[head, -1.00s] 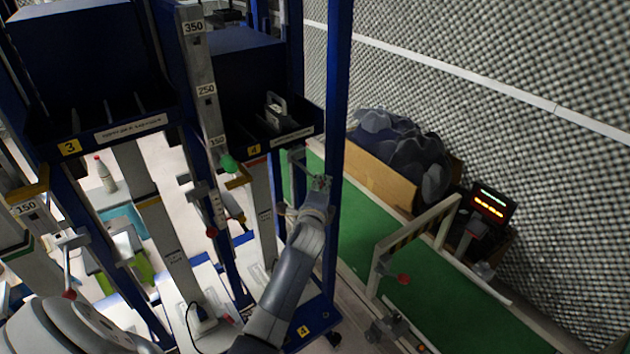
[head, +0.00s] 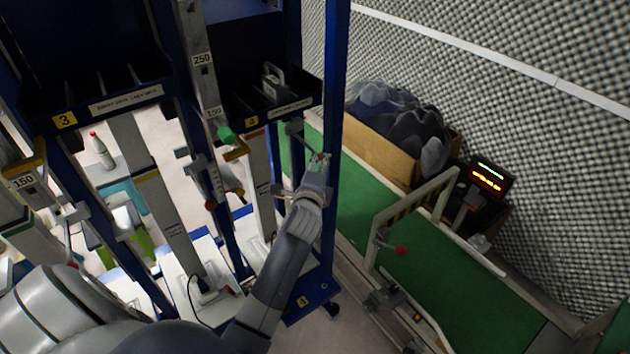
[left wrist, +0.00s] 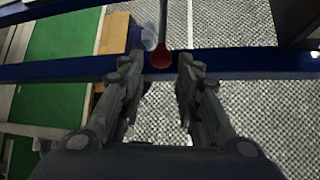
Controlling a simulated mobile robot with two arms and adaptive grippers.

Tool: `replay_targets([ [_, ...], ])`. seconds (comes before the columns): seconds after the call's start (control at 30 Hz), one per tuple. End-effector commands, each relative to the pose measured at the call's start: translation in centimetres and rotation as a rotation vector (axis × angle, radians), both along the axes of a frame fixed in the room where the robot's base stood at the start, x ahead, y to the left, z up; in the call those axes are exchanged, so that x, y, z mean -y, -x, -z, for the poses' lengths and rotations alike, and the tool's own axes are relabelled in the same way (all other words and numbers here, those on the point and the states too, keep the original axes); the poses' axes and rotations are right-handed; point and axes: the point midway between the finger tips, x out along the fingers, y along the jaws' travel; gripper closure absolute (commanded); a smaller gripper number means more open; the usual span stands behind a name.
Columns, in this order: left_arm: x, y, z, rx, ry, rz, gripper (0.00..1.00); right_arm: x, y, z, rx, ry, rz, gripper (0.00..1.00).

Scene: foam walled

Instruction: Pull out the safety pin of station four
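Station four carries a yellow "4" label (head: 252,122) on its blue bin. Beside the blue post, a thin rod with a red ball knob (left wrist: 160,58) sticks out; I take it for the safety pin. In the head view the knob is small and mostly hidden at my left gripper (head: 317,164). In the left wrist view my left gripper (left wrist: 157,72) is open. The knob sits between its fingertips, with a small gap on each side. The rod runs up out of the picture. My right gripper is not in view.
A blue post (head: 337,110) stands right beside the gripper; its beam (left wrist: 240,63) crosses the wrist view. Another red knob (head: 210,205) hangs on the column to the left. A green conveyor (head: 450,290), a cardboard box (head: 385,152) and a lit display (head: 488,177) are to the right.

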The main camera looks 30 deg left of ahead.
Motion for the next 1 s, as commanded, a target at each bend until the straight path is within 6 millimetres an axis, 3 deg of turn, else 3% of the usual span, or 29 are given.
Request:
replay_targets([
  [0.2,1.7,3.8,-0.7,-0.002,0.000,0.001,0.69,0.0,0.0,0.0,0.000,0.001,0.000,0.71],
  [0.43,3.0,6.6,-1.2,-0.003,0.001,0.002,0.69,0.1,0.0,0.0,0.000,0.001,0.000,0.71],
  [1.0,3.5,7.5,-1.5,-0.002,0.001,0.002,0.69,0.0,0.0,0.0,0.000,0.001,0.000,0.71],
])
